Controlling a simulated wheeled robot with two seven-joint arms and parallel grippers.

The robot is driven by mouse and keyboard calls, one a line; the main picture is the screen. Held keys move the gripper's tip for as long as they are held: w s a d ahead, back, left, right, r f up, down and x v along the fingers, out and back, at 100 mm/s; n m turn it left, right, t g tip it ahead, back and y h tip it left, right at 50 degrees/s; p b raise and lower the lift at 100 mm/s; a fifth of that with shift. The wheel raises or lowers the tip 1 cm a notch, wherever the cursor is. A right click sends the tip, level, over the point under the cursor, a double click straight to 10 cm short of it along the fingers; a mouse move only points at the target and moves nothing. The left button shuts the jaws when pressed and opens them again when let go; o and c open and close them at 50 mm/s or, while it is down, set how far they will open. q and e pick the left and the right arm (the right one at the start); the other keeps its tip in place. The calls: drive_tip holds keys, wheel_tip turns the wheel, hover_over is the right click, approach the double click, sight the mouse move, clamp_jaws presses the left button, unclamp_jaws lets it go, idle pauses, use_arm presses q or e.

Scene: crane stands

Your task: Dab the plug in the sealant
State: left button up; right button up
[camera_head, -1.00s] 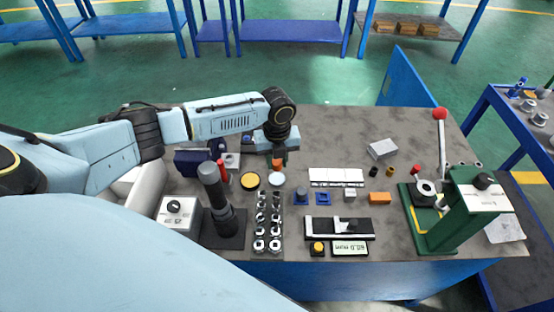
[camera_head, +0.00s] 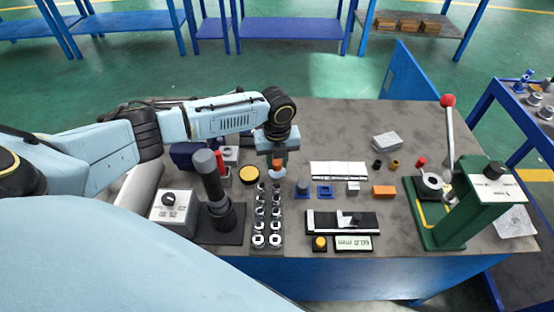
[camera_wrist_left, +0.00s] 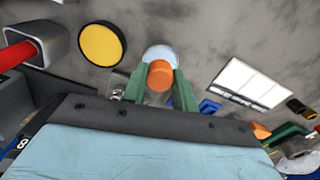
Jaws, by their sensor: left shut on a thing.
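My left gripper (camera_head: 278,161) is shut on an orange plug (camera_wrist_left: 160,74), held between its green fingers. The plug is over a round pale dish (camera_wrist_left: 160,52), whose far part shows beyond the plug in the left wrist view. A round dish with a yellow surface (camera_head: 249,175) is to the left, also in the left wrist view (camera_wrist_left: 101,44). No label shows which holds sealant. My right gripper is not in view.
A black-and-grey upright tool (camera_head: 215,190) and a white box with a knob (camera_head: 172,212) stand at left. A rack of metal nuts (camera_head: 268,225) is in front of the gripper. A green lever press (camera_head: 465,210) stands at right. The table's back right is mostly clear.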

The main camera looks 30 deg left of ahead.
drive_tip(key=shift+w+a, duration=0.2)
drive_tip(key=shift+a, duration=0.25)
use_arm(q)
drive_tip(key=shift+f, duration=0.15)
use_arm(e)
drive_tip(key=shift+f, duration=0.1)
use_arm(q)
drive_tip(key=shift+f, duration=0.1)
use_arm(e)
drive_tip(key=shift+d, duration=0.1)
use_arm(q)
drive_tip(key=shift+f+b, duration=0.25)
drive_tip(key=shift+b, duration=0.05)
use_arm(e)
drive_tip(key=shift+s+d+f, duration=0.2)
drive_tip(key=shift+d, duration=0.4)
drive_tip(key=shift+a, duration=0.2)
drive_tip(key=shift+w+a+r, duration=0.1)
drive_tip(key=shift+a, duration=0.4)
